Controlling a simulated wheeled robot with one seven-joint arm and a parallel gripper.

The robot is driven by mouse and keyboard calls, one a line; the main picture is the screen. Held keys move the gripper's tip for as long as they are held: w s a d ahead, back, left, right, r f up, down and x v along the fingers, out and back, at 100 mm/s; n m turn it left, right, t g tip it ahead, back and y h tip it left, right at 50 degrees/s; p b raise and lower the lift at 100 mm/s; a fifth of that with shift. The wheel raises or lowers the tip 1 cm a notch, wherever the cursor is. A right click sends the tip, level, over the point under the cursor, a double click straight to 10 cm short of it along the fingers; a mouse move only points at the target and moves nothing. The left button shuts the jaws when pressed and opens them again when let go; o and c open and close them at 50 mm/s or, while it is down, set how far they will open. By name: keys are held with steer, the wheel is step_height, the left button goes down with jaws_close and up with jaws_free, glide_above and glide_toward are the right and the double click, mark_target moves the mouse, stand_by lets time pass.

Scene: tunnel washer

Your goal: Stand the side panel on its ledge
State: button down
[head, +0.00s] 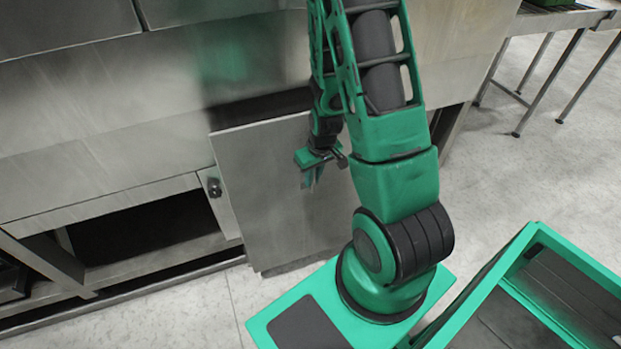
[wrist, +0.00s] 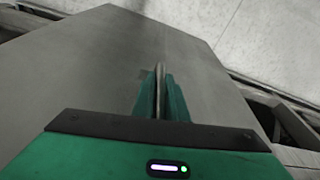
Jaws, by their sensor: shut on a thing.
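The side panel (head: 270,205) is a flat grey metal sheet. It stands roughly upright, slightly tilted, in front of the washer's lower side. It fills much of the wrist view (wrist: 105,55). My gripper (head: 313,180) is at the panel's outer face, right of its middle. In the wrist view, the green fingers (wrist: 162,95) are shut on a thin upright grip on that face. The ledge behind the panel's lower edge is hidden; a low metal rail (head: 165,268) runs along the washer's base to the left. I cannot tell whether the panel touches the ledge.
A dark gap (head: 262,107) shows above the panel's top edge. A round latch (head: 214,187) sits on the post left of it. An open dark bay (head: 145,235) lies further left. A green-rimmed bin (head: 530,235) is at lower right.

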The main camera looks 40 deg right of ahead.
steer(key=w+d, duration=0.2)
steer(key=w, duration=0.5)
stand_by(1.2)
steer(key=shift+w+d, duration=0.15)
steer(key=shift+w, duration=0.1)
steer(key=shift+w+d+r, duration=0.15)
steer(key=shift+w, duration=0.2)
step_height(320, 180, down, 2)
steer(key=shift+f, duration=0.15)
stand_by(0.6)
stand_by(0.5)
